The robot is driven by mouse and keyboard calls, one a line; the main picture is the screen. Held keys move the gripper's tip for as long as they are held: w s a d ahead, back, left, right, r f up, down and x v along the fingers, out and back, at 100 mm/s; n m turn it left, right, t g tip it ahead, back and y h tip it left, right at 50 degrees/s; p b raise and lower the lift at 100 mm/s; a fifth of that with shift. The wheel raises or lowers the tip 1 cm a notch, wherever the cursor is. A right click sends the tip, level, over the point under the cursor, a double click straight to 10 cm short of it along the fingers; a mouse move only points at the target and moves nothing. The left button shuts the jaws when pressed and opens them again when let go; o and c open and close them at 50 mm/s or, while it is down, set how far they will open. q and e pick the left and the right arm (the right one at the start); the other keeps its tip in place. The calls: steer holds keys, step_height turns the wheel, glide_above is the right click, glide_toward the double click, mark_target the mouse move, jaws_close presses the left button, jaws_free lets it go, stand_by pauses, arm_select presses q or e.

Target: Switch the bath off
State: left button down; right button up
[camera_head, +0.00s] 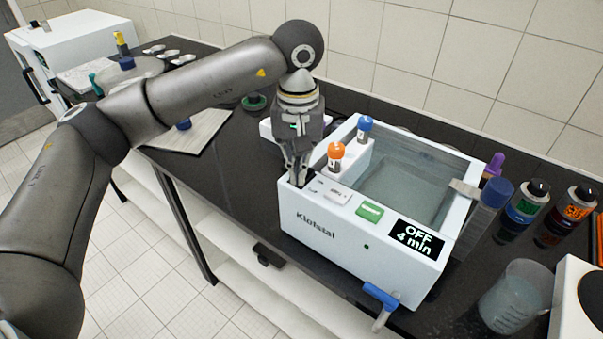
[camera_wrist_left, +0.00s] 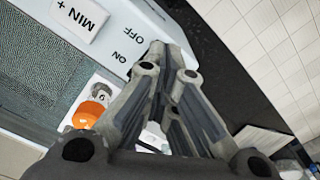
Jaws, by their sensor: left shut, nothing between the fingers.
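The bath (camera_head: 345,245) is a white box on the dark bench, with water in its basin (camera_head: 405,185). Its black display (camera_head: 417,239) reads "OFF 4 min". My left gripper (camera_head: 298,180) is shut and empty, pointing down at the left end of the bath's top panel. In the left wrist view, its fingertips (camera_wrist_left: 167,58) are beside the printed ON and OFF marks (camera_wrist_left: 125,47). The fingers hide the switch, so I cannot tell whether they touch it. A white button (camera_head: 335,197) and a green button (camera_head: 369,211) are further right. My right gripper is out of view.
An orange-capped vial (camera_head: 336,155) and a blue-capped vial (camera_head: 365,129) stand in the bath's rack, close to the gripper. A blue-handled tap (camera_head: 381,296) juts from the front. Bottles (camera_head: 523,205) and a beaker (camera_head: 512,297) stand at the right.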

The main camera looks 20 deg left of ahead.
arm_select(q)
steer(key=shift+s+f, duration=0.1)
steer(key=shift+r+p, duration=1.9)
steer(key=shift+r, duration=1.6)
steer(key=shift+f, duration=0.1)
